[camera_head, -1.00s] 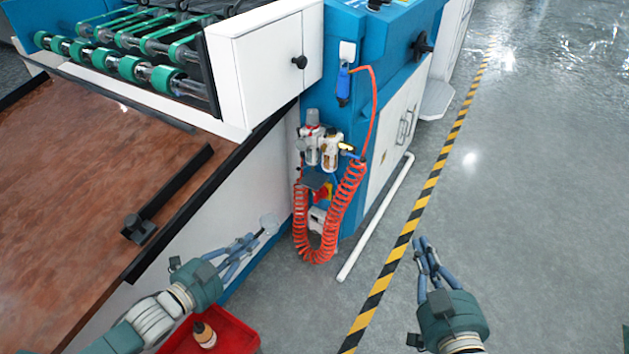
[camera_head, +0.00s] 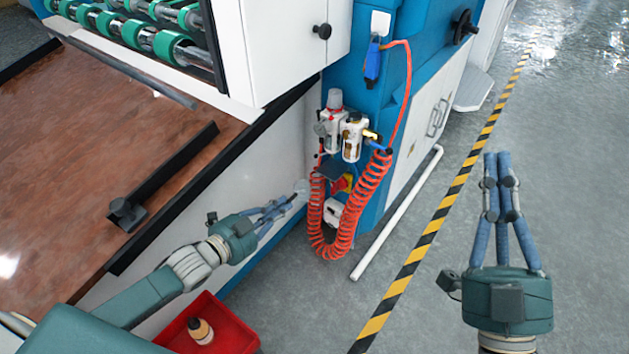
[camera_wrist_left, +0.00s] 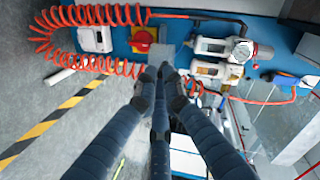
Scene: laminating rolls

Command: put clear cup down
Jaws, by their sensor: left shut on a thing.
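My left gripper (camera_head: 290,200) is shut on a small, pale, see-through thing, which I take for the clear cup (camera_head: 302,187). The cup is at the fingertips, in front of the machine's white side panel and left of the red coiled hose. In the left wrist view the left fingers (camera_wrist_left: 160,78) come together in the middle. The cup is hard to make out there. My right gripper (camera_head: 498,160) is over the grey floor at the right, with its fingers pointing away and close together. It holds nothing that I can see.
A red coiled hose (camera_head: 324,240) hangs below the air regulators (camera_head: 342,132) on the blue machine. A red tray (camera_head: 231,331) with a bottle (camera_head: 200,331) is below my left arm. A brown board (camera_head: 60,190) slopes at the left. A white pipe (camera_head: 397,214) lies on the floor.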

